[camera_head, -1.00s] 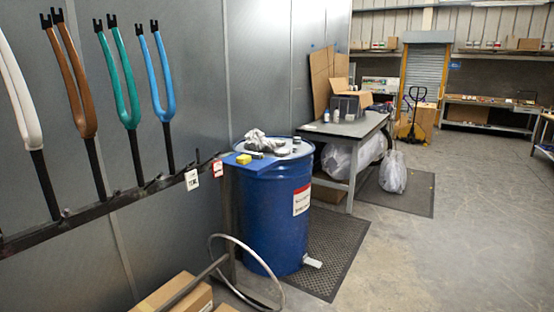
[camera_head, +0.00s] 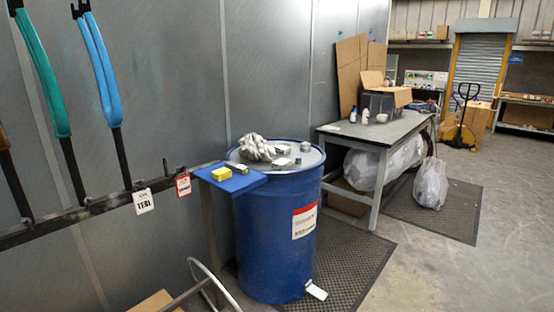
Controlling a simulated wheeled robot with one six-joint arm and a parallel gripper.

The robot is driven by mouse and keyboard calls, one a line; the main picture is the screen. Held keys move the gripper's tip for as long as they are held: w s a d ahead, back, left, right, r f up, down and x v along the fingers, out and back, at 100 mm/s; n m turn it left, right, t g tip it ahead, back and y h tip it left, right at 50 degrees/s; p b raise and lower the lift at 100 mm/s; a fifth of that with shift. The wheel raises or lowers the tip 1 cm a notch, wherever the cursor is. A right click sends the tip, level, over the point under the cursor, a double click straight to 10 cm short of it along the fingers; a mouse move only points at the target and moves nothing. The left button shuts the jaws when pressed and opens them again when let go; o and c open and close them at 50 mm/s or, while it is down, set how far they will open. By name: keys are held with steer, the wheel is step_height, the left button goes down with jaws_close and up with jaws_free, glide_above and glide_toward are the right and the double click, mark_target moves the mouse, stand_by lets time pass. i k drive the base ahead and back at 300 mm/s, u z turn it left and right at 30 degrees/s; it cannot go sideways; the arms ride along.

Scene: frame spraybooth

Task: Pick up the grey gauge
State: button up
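A blue drum (camera_head: 265,240) stands beside the grey metal wall, with small things on its lid. A small dark grey item (camera_head: 237,168) lies by a yellow block (camera_head: 221,174) on a blue shelf (camera_head: 238,184) at the drum's left edge. On the lid are a pale crumpled glove (camera_head: 256,148), a small flat grey piece (camera_head: 281,162) and a round grey tin (camera_head: 305,147). Any of the small grey items might be the grey gauge; they are too small to tell. My gripper is not in view.
A dark rail with hanging tags (camera_head: 144,201) runs along the wall under teal and blue forks (camera_head: 99,70). A curved pale tube (camera_head: 212,285) stands low at front. A grey table (camera_head: 375,130) and a bag (camera_head: 431,184) are behind right. The right floor is open.

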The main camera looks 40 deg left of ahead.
mark_target(237, 167)
steer(key=u, duration=0.1)
steer(key=i, duration=1.55)
steer(key=u, duration=0.7)
steer(key=i, duration=0.75)
steer(key=u, duration=1.55)
steer(key=i, duration=0.7)
steer(key=u, duration=0.7)
